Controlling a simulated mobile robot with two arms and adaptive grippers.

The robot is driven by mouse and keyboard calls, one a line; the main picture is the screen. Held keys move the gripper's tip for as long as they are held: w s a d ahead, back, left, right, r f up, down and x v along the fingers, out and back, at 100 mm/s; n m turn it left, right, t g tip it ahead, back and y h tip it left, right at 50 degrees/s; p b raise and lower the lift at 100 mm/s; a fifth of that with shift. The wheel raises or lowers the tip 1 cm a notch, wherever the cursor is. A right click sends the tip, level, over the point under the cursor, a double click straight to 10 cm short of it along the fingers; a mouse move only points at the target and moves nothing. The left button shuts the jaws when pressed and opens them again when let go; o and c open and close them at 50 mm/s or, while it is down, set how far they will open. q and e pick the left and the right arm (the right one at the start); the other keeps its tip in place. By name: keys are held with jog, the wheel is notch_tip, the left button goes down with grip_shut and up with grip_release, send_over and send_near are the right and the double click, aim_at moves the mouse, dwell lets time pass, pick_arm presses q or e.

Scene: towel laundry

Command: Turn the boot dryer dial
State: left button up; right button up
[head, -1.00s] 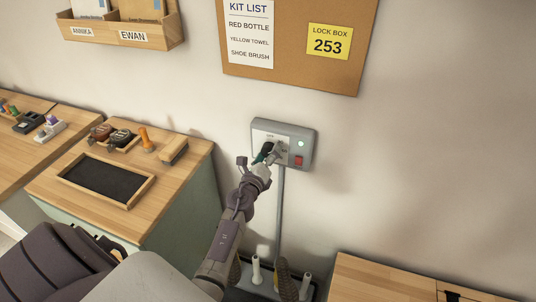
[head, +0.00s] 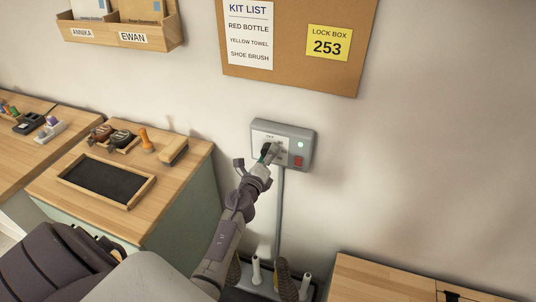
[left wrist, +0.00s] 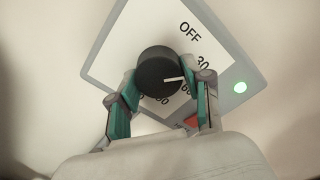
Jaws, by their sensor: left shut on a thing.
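The boot dryer's control box (head: 306,135) is a grey box with a white face, fixed on the wall. My left gripper (head: 269,153) reaches it from below and is shut on the round black dial (left wrist: 158,70). In the left wrist view, the two teal-padded fingers of the left gripper (left wrist: 163,92) press on either side of the dial. The dial's white pointer aims between the 30 and 60 marks; OFF (left wrist: 189,32) stands above. In the head view the gripper largely hides the dial. My right gripper is out of view.
A green lamp (head: 301,144) is lit on the box, above a red switch (head: 298,161). A grey pole (head: 278,215) runs down to the dryer's base with its upright pegs. A wooden-topped cabinet (head: 190,170) stands left, another counter (head: 370,280) lower right.

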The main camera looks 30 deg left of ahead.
pick_arm(q)
jog(key=n, duration=0.9)
jog(key=shift+n, duration=0.3)
dwell(0.5)
jog(key=o, duration=1.1)
jog(key=shift+r, duration=0.1)
jog(key=shift+o, duration=0.2)
jog(key=shift+s, duration=0.1)
jog(key=v, duration=1.2)
